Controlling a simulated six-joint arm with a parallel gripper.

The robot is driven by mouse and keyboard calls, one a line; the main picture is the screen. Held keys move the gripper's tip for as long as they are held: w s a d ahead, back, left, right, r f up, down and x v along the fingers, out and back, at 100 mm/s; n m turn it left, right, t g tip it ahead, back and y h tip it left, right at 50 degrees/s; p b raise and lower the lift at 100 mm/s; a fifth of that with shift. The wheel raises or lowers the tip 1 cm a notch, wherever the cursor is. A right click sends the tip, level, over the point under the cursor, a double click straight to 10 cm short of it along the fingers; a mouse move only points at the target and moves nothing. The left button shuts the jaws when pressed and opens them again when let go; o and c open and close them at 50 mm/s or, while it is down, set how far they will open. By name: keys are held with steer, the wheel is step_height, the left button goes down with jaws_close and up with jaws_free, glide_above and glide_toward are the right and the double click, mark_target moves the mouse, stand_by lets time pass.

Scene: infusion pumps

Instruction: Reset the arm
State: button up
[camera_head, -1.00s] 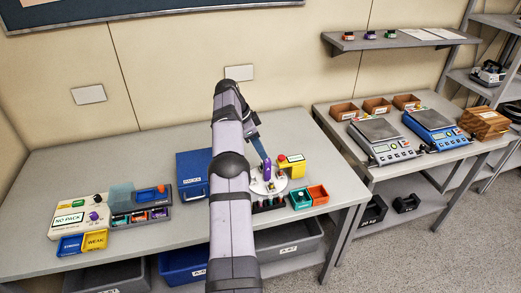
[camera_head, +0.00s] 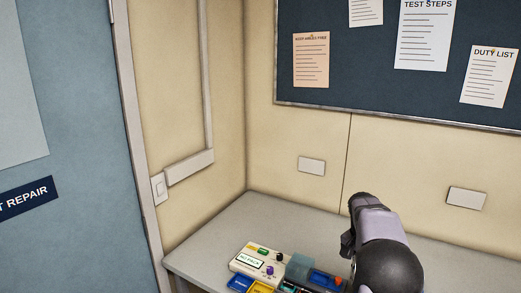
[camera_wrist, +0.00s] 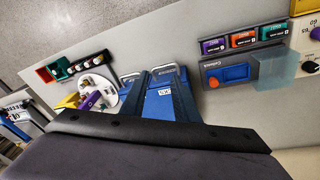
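In the wrist view my gripper (camera_wrist: 148,75) shows as two blue fingers, apart, with nothing seen held between them. Below it is the blue box (camera_wrist: 165,92) with a white label, partly hidden by the fingers. In the head view only my arm's upper links show at the lower right, and the gripper is out of frame.
The "NO PACK" unit (camera_head: 262,262) and blue and yellow bins (camera_head: 250,286) stand on the grey table (camera_head: 225,225). The wrist view shows a pack rack (camera_wrist: 245,45), a white round plate (camera_wrist: 97,95) and a yellow box (camera_wrist: 67,103). A blue door (camera_head: 60,150) is at left.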

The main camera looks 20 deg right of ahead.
steer(key=s+a+f+n+y, duration=0.1)
steer(key=s+a+n, duration=0.4)
steer(key=a, duration=0.7)
steer(key=s+a+f+n+y, duration=0.15)
steer(key=s+a+n, duration=0.3)
steer(key=a, duration=0.75)
steer(key=s+a+f+n, duration=0.3)
steer(key=s+a+n, duration=0.25)
steer(key=s, duration=0.35)
step_height(320, 180, down, 14)
steer(key=b, duration=1.3)
steer(key=shift+s+a+m+t+b, duration=0.15)
steer(key=shift+a+m+t+b, duration=0.15)
steer(key=shift+a+t+b, duration=0.1)
